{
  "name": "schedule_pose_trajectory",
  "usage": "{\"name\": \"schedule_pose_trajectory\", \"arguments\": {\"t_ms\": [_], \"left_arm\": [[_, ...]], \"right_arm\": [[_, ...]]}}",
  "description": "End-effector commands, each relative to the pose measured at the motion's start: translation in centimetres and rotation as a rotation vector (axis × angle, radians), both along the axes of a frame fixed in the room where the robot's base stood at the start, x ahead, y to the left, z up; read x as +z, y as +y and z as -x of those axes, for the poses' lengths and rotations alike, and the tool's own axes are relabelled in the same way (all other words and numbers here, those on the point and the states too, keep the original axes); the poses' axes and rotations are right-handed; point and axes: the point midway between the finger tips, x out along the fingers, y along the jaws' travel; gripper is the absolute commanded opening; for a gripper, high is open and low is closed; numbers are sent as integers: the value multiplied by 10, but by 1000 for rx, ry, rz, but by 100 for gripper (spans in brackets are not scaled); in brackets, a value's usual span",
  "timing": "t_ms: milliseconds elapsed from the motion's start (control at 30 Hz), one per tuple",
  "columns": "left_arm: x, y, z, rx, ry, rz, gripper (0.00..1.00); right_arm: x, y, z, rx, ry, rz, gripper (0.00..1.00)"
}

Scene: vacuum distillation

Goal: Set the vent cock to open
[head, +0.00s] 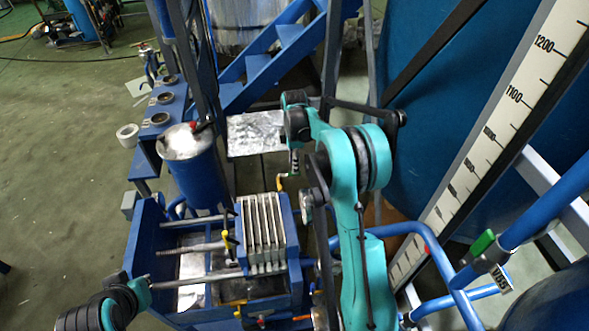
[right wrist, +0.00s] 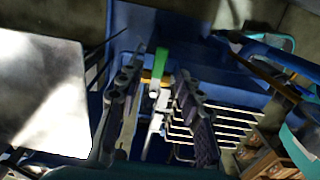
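A small valve with a green lever (right wrist: 161,60) and a yellow part (right wrist: 150,77) shows in the right wrist view. I take it for the vent cock, but no label is readable. My right gripper (right wrist: 160,85) is open, with its two dark fingers on either side of the valve and a visible gap to each. I see no grip on it. In the head view a small yellow part (head: 280,182) shows beside my right wrist, which hides much of that spot. Part of my left arm shows at the lower left, but its gripper is not visible.
A blue frame with pale upright plates (head: 262,232) stands just below the right wrist. A blue vessel (head: 190,160) with a red-handled top is left of it. A shiny metal sheet (head: 256,133) lies behind. Another green-handled valve (head: 483,242) sits on blue pipes at right.

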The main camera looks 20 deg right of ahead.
Motion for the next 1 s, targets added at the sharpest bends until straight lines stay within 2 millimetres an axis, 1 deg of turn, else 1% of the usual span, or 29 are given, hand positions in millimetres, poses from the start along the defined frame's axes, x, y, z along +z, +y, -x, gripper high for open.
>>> {"name": "schedule_pose_trajectory", "arguments": {"t_ms": [33, 200, 333, 567, 600, 667, 700, 1000], "left_arm": [[-4, 0, 0, 0, 0, 0, 0], [-8, 0, 0, 0, 0, 0, 0], [-9, 0, 0, 0, 0, 0, 0], [-8, 0, 0, 0, 0, 0, 0], [-8, 0, 0, 0, 0, 0, 0], [-8, 0, 0, 0, 0, 0, 0], [-9, 0, 0, 0, 0, 0, 0], [-9, 0, 0, 0, 0, 0, 0]], "right_arm": [[-11, 0, 0, 0, 0, 0, 36], [-30, 0, 0, 0, 0, 0, 36], [-35, 0, 0, 0, 0, 0, 36], [-35, 0, 0, 0, 0, 0, 36], [-35, 0, 0, 0, 0, 0, 26], [-35, 0, 0, 0, 0, 0, 10], [-35, 0, 0, 0, 0, 0, 0], [-35, 0, 1, -7, 0, 0, 0]]}}
